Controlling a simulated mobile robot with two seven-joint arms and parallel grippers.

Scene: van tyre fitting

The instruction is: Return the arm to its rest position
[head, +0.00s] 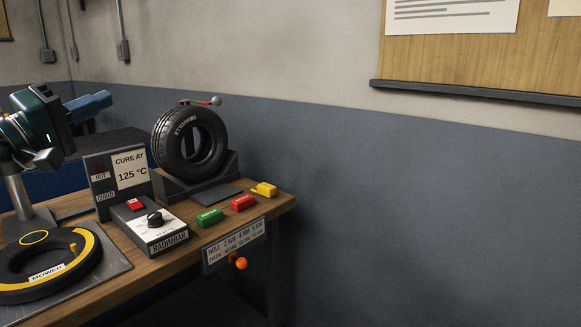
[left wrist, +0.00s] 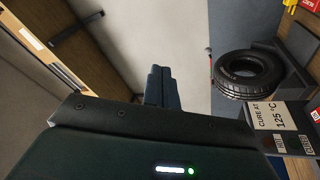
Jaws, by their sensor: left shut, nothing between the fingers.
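My left arm comes in from the left in the head view. Its gripper (head: 103,99) is raised above the back left of the workbench (head: 278,204), with its blue fingers shut and empty. In the left wrist view the fingers (left wrist: 159,72) are together, with nothing between them. They are apart from the tyre and the cure sign. My right gripper is not in view.
In front are a control box (head: 150,222), the "CURE AT 125 °C" sign (head: 130,168), coloured blocks (head: 243,203) and a yellow-black "MOWER" ring (head: 78,272). Space right of the bench is clear.

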